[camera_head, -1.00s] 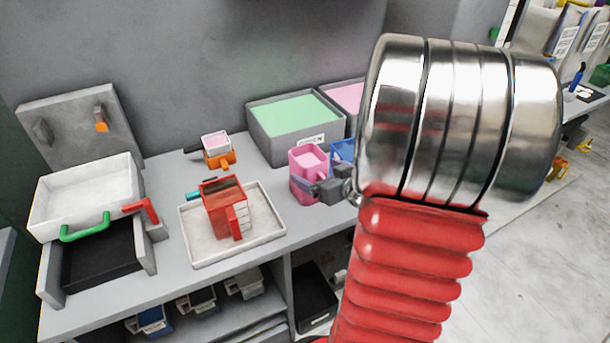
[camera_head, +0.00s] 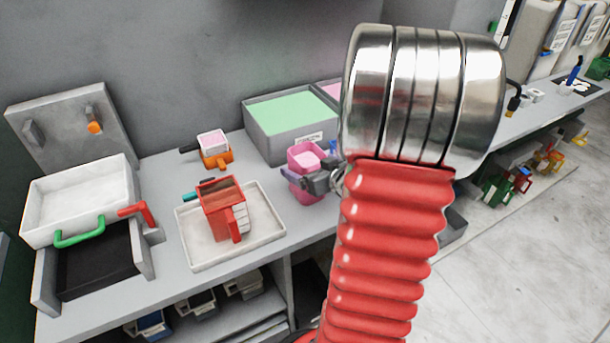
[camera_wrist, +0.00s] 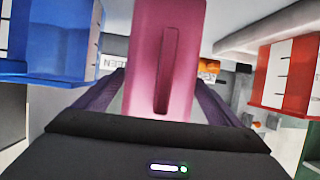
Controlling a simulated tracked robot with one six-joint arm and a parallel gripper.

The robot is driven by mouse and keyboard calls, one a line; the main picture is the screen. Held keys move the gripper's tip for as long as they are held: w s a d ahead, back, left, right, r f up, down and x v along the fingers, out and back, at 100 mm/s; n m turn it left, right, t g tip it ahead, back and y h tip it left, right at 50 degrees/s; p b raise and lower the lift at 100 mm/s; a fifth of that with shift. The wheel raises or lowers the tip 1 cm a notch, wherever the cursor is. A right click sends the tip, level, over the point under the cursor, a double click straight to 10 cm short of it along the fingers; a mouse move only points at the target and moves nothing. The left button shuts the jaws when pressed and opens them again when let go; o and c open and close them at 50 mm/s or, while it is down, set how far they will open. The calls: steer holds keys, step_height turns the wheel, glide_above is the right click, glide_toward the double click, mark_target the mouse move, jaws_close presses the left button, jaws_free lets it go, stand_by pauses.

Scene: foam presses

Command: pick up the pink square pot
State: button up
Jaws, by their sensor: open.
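The pink square pot (camera_head: 303,152) stands upright on the grey bench, with pale pink contents inside. My gripper (camera_head: 304,180) is at the pot's right and near side and covers part of it. In the wrist view the pot (camera_wrist: 166,45) fills the middle, with its upright pink handle facing me. My open gripper (camera_wrist: 163,88) has one dark finger on each side of the pot's lower part. I cannot tell whether either finger touches it.
A red pot (camera_head: 222,208) stands in a white tray (camera_head: 265,225) left of the pink pot. A blue pot (camera_wrist: 50,40) is close on the left in the wrist view. A bin with green contents (camera_head: 290,115) stands behind. An orange pot (camera_head: 215,150) is further left.

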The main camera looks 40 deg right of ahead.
steer(key=shift+s+d, duration=0.1)
steer(key=shift+c, duration=0.2)
steer(key=c, duration=1.2)
